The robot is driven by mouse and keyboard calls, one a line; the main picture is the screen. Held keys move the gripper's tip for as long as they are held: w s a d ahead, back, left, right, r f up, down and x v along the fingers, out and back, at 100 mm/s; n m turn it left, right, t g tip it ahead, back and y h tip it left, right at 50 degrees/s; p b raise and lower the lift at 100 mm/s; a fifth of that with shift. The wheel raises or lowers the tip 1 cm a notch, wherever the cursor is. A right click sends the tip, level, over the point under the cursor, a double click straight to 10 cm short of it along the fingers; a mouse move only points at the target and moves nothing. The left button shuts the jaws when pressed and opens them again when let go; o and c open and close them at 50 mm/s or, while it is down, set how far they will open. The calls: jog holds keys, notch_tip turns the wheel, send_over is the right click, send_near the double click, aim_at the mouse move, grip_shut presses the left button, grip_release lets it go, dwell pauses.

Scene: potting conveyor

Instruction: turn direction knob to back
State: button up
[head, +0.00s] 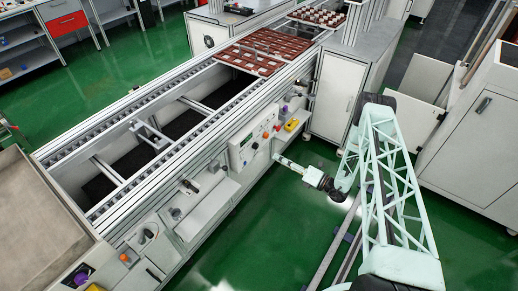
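The grey control panel (240,155) is on the front side of the conveyor, near the middle of the picture. It carries several small buttons, dark knobs and a small display. The direction knob is too small to single out, and its setting cannot be read. My gripper (279,159) is just right of the panel and a little lower, at the end of my pale green lattice arm. It points left toward the conveyor's side. Nothing can be seen held in it. Its fingers are too small to tell open from shut, and I cannot tell whether it touches anything.
The conveyor frame (130,108) runs diagonally, with brown trays (262,52) at its far end. A yellow box (291,125) sits on its side above my gripper. A white cabinet (338,85) stands behind. The green floor (270,225) is clear in front.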

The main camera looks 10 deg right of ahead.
aim_at(257, 147)
jog(key=shift+w+a, duration=0.1)
jog(key=shift+a, duration=0.05)
jog(key=shift+b+x, duration=0.45)
jog(key=shift+x, duration=6.25)
jog(key=shift+c, duration=0.7)
jog(key=c, duration=0.7)
